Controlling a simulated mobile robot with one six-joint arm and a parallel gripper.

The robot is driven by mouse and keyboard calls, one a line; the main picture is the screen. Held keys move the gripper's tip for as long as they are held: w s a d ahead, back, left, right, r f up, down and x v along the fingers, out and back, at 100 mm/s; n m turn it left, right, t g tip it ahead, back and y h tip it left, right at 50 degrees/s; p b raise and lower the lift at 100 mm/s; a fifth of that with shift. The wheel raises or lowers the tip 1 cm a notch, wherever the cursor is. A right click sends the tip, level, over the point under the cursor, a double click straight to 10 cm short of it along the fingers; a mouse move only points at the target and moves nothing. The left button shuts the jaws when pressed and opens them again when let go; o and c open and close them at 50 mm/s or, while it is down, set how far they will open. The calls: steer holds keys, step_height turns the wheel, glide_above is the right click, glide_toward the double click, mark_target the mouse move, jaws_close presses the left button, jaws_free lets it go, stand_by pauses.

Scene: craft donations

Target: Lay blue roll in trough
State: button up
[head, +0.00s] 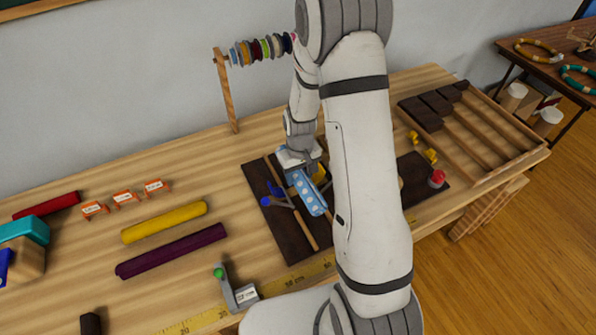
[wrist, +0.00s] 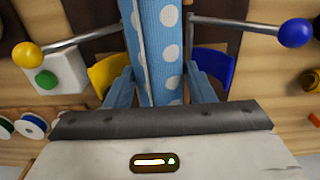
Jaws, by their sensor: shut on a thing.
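The blue roll (head: 311,193), light blue with white dots, also shows in the wrist view (wrist: 160,50). My gripper (head: 300,170) is shut on it, with light blue fingers on either side in the wrist view (wrist: 160,88). The roll is over a dark board (head: 280,226) with pale wooden strips; whether it touches the board I cannot tell. Which part is the trough is unclear, as my arm hides much of this area. A slotted wooden tray (head: 487,170) at the right has long lanes, some holding dark brown pieces.
A yellow roll (head: 165,222), a purple roll (head: 172,251) and a red roll (head: 47,206) lie at the left. A lever with a blue knob (wrist: 296,33) and one with a yellow knob (wrist: 28,54) flank the held roll. Spools (head: 262,49) hang at the back.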

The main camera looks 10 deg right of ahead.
steer(key=shift+f+b, duration=1.65)
steer(key=shift+f, duration=1.05)
steer(key=o, duration=1.2)
steer(key=shift+r, duration=0.15)
steer(key=shift+r+b, duration=0.55)
steer(key=shift+r, duration=3.3)
steer(key=shift+d, duration=0.1)
